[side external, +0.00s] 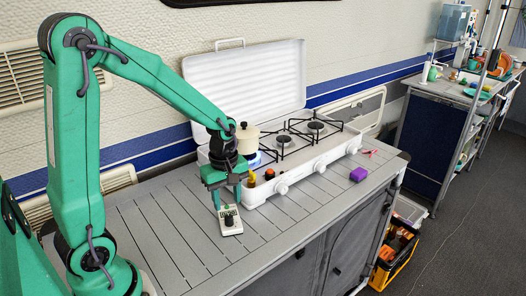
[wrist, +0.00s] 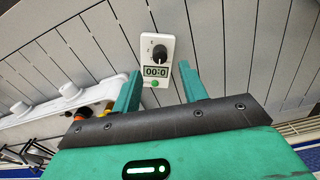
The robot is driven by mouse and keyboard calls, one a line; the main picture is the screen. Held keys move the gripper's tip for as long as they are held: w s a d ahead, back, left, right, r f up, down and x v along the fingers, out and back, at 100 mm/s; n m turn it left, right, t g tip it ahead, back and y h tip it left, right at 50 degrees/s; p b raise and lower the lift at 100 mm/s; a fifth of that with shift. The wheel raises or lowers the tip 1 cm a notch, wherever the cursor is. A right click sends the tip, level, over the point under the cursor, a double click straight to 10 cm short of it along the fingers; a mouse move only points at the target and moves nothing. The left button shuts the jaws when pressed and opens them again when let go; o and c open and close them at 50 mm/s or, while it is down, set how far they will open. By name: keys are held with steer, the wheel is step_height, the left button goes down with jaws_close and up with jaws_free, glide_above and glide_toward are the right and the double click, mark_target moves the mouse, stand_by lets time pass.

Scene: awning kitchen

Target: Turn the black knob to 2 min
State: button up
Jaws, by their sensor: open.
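A small white timer (side external: 232,228) lies on the slatted grey counter in front of the stove. It has a black knob (wrist: 159,53), a display (wrist: 155,71) reading about 00:0 and a green button (wrist: 155,84). The knob also shows small in the side view (side external: 229,220). Small marks are printed beside the knob, too small to read. My gripper (side external: 228,203) is open just above the timer, pointing down. In the wrist view its two green fingers (wrist: 158,70) are at either side of the timer's display end, with the knob beyond the tips. No finger touches the knob in that view.
A white stove (side external: 300,165) with its lid up stands behind the timer. A beige pot (side external: 248,138) sits on it, close to my wrist. A purple block (side external: 358,174) lies to the right. The counter's front left is clear.

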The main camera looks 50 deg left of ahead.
mark_target(229, 216)
steer(key=shift+f, duration=2.75)
jaws_close()
